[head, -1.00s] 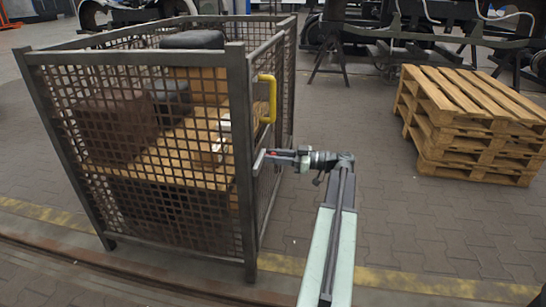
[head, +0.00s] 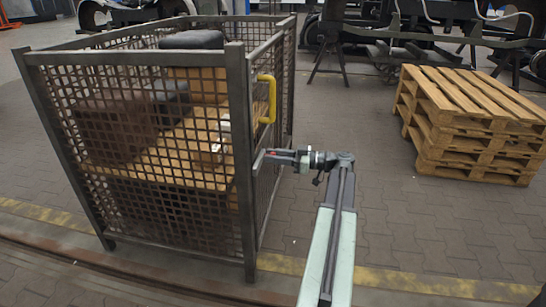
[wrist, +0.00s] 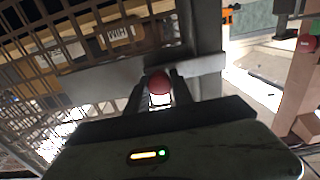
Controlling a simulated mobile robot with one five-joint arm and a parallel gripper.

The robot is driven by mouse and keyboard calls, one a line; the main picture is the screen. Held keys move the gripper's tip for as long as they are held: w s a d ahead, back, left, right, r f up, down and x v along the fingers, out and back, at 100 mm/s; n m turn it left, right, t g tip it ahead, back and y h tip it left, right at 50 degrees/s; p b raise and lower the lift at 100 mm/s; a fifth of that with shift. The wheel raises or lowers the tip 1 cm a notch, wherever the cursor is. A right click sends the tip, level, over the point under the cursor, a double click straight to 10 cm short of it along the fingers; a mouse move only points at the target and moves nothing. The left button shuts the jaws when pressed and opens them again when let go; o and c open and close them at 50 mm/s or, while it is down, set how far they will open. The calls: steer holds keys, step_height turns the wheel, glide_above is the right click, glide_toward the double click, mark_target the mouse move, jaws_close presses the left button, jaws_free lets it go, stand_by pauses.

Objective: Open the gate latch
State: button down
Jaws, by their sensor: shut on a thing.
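The mesh cage (head: 237,150) stands in the left half of the head view. Its gate side faces right and carries a yellow handle (head: 272,100). My gripper (head: 270,156) reaches from the right to the gate's edge, below the handle. In the wrist view a red knob of the latch (wrist: 159,81) sits between the fingertips of my gripper (wrist: 159,92), which is shut on it. A flat grey bar (wrist: 100,78) runs across behind the knob. The gate looks closed in the head view. The rest of the latch is mostly hidden by the gripper.
Boxes and dark blocks (head: 120,130) lie inside the cage. A stack of wooden pallets (head: 470,120) stands to the right. Bogies on stands (head: 450,35) fill the back. The paved floor between cage and pallets is clear.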

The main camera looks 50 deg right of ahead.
steer(key=w+d, duration=0.1)
steer(key=d, duration=0.1)
steer(key=w+d, duration=0.1)
steer(key=d, duration=0.1)
steer(key=w+d, duration=0.1)
steer(key=d, duration=0.1)
steer(key=shift+w+d, duration=0.15)
steer(key=shift+w, duration=0.25)
steer(key=c, duration=1.1)
jaws_free()
steer(key=v, duration=0.7)
steer(key=shift+s+d, duration=0.1)
steer(key=shift+s, duration=0.3)
